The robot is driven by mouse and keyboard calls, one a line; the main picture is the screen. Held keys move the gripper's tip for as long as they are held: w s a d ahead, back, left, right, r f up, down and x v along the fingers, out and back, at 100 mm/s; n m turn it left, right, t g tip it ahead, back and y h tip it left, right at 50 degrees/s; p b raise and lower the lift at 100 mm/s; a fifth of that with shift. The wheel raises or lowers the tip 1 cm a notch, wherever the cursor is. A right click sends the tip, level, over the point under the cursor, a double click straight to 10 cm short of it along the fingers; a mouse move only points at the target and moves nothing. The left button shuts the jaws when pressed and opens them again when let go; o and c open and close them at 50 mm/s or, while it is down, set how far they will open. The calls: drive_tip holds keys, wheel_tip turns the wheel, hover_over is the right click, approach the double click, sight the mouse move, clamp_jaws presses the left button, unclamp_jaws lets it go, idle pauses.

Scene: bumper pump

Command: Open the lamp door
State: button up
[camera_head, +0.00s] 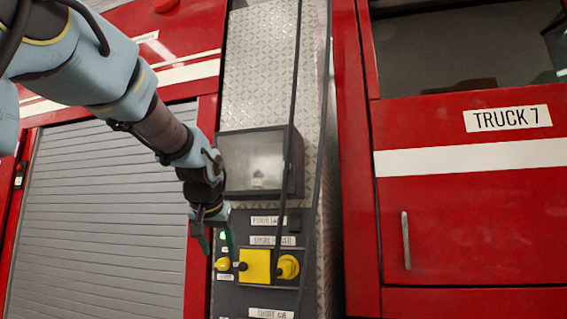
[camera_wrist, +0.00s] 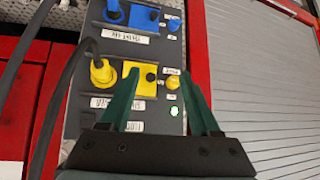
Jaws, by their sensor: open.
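A yellow square cover (camera_head: 254,266) with a dark knob is on the dark control panel; it lies flat and looks shut. The wrist view shows it upside down, as a yellow square (camera_wrist: 145,80) by the left fingertip. A small green lamp (camera_wrist: 174,111) is lit below a small yellow knob (camera_wrist: 172,83). I cannot tell for sure which part is the lamp door. A grey box with a clear front (camera_head: 254,161) sits above the panel. My gripper (camera_head: 216,243) is open and empty in front of the panel's left side; it also shows in the wrist view (camera_wrist: 160,75).
A yellow plug (camera_head: 288,266) with a dark cable (camera_head: 282,200) sits right of the yellow square. A blue plug and blue cover (camera_wrist: 144,18) sit on the panel too. A grey roller shutter (camera_head: 110,210) is left, and a red truck door (camera_head: 475,220) is right.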

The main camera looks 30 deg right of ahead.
drive_tip(key=s+d+r+m+t+h, duration=0.1)
drive_tip(key=s+d+r, duration=0.1)
drive_tip(key=d+r, duration=0.35)
drive_tip(key=s+d+r+m+h, duration=0.1)
drive_tip(key=s+d+r+h, duration=0.1)
drive_tip(key=r, duration=0.7)
drive_tip(key=t+h, duration=0.1)
drive_tip(key=h, duration=0.1)
approach(285, 163)
drive_tip(key=p+x, duration=0.4)
drive_tip(key=x, duration=0.5)
drive_tip(key=shift+w+d+f, duration=0.1)
clamp_jaws()
